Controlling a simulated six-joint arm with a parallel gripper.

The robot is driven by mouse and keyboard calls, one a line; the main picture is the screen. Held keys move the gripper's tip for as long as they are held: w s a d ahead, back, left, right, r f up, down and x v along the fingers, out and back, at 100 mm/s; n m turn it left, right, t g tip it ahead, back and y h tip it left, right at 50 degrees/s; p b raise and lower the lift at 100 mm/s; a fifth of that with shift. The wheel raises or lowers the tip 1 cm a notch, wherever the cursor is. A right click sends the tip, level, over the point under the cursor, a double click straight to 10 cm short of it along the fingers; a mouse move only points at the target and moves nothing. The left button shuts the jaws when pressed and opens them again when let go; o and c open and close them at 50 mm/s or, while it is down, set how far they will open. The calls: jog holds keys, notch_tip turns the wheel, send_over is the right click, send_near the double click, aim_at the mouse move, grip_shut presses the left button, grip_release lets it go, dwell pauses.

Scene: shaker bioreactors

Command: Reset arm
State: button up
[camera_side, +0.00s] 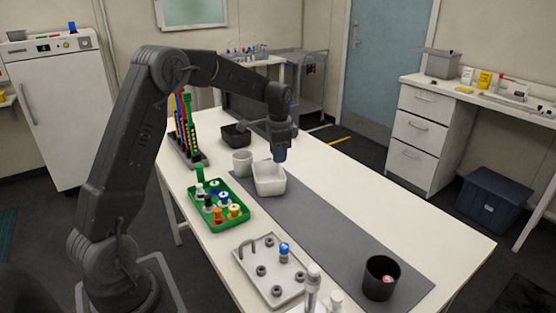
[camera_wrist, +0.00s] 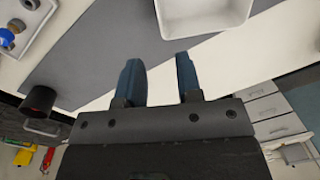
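My gripper (camera_side: 279,154) hangs pointing down over the white table (camera_side: 340,178), just above or behind the white square tub (camera_side: 269,180); the exact height is hard to tell. In the wrist view my gripper (camera_wrist: 160,80) shows two blue fingers spread apart with nothing between them. The white tub (camera_wrist: 203,14) is at the top of the wrist view, beyond the fingertips.
A green tray (camera_side: 219,207) with several bottles stands beside the tub. A grey shaker platform (camera_side: 270,270) holds a blue-capped vessel (camera_side: 284,251). A black cup (camera_side: 381,278) stands on the dark mat (camera_side: 340,235). A tube rack (camera_side: 187,145) and black bin (camera_side: 236,135) stand farther back.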

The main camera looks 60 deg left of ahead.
jog(key=s+d+r+n+t, duration=0.2)
jog(key=s+d+r+t, duration=0.1)
jog(key=s+d+r, duration=0.9)
jog(key=s+d+f+n+t, duration=0.1)
jog(key=s+d+n+t, duration=0.1)
jog(key=s+d, duration=0.7)
jog(key=shift+s+f+h, duration=0.35)
jog(key=shift+s+h, duration=0.05)
jog(key=shift+s, duration=2.35)
jog(key=shift+d, duration=0.1)
